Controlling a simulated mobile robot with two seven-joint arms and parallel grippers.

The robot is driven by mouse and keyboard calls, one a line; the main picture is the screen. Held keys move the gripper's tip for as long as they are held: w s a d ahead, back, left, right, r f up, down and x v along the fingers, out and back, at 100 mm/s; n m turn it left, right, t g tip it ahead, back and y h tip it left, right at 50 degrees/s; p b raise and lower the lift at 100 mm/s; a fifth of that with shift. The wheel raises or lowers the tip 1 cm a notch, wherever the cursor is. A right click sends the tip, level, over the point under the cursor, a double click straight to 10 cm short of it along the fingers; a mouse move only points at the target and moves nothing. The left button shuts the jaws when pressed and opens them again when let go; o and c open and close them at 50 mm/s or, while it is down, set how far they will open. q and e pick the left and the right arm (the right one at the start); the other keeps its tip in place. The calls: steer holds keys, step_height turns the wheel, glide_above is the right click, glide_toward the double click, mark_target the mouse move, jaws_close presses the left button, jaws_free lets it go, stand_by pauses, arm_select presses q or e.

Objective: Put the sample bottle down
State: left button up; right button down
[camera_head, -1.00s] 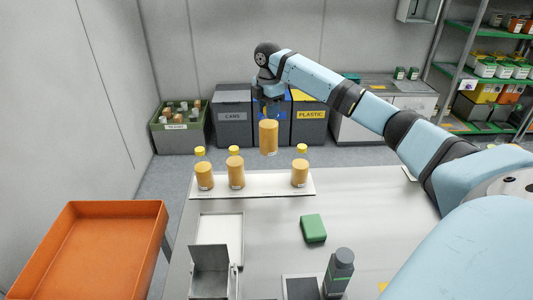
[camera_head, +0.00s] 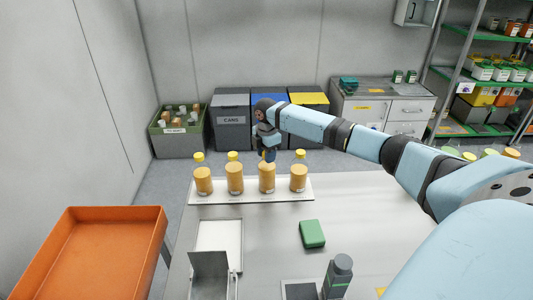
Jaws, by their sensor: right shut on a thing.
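The sample bottle (camera_head: 267,177) is filled with orange-yellow liquid and stands upright at the white strip (camera_head: 220,197) on the table's far side. My right gripper (camera_head: 268,157) is above it, pointing down, shut on its yellow cap, which is mostly hidden. The bottle's base looks level with the neighbouring bottles; whether it bears fully on the strip I cannot tell. Similar bottles stand on the strip: two to its left (camera_head: 203,180) (camera_head: 235,178) and one close on its right (camera_head: 299,177). My left gripper is not in view.
A green block (camera_head: 312,234) lies on the table (camera_head: 370,215). A dark grey bottle (camera_head: 338,276) stands near the front. A grey open-lidded box (camera_head: 212,270) is at the left. An orange tray (camera_head: 105,225) is left of the table. Bins (camera_head: 232,120) stand behind.

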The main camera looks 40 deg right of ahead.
steer(key=c, duration=0.8)
jaws_free()
steer(key=shift+o, duration=0.2)
step_height(320, 180, up, 12)
steer(key=b, duration=0.1)
steer(key=shift+r, duration=0.15)
